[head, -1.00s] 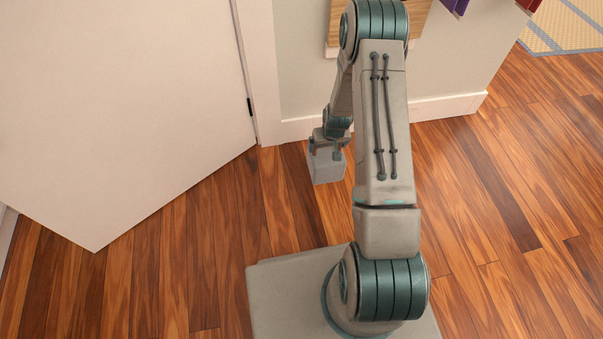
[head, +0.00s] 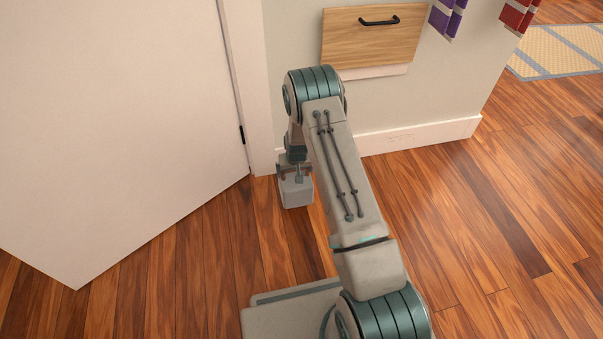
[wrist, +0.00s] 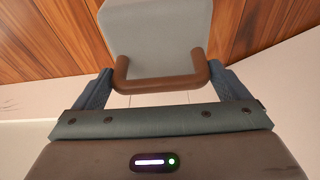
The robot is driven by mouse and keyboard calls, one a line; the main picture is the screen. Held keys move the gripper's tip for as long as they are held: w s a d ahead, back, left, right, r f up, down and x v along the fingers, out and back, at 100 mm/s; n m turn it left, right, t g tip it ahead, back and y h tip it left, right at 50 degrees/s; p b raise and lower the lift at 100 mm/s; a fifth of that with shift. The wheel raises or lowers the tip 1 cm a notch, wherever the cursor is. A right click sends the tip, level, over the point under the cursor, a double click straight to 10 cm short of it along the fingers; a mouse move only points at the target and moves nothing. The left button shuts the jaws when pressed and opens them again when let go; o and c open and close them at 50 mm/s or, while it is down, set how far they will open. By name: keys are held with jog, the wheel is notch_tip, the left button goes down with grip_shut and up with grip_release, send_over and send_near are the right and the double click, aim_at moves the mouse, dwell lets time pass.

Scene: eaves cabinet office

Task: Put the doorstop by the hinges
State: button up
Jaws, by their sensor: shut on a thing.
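The doorstop (head: 296,193) is a grey block, seen in the head view just right of the door's hinge edge and in front of the wall. In the wrist view the doorstop (wrist: 160,30) shows a brown handle across its near end. My gripper (head: 294,172) is shut on this handle, with one finger at each side in the wrist view (wrist: 160,88). The white door (head: 110,110) stands open at the left. A dark hinge (head: 242,134) shows on its right edge, beside the white frame (head: 243,70). I cannot tell whether the doorstop touches the floor.
A wall with a white baseboard (head: 420,135) runs behind the doorstop. A wooden drawer (head: 372,35) with a black handle juts from the wall above. The wooden floor (head: 480,230) is clear at the right. A woven mat (head: 560,50) lies at the far right.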

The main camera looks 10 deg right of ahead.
jog(key=shift+s+b+x, duration=0.15)
jog(key=shift+b+x, duration=0.5)
jog(key=shift+x, duration=0.3)
jog(key=shift+s+b+x, duration=0.15)
jog(key=shift+b+x, duration=0.45)
jog(key=shift+x, duration=0.35)
jog(key=shift+a, duration=0.1)
jog(key=o, duration=1.7)
jog(key=shift+s+f, duration=0.2)
jog(key=shift+r, duration=0.1)
jog(key=p+v, duration=0.5)
jog(key=v, duration=0.7)
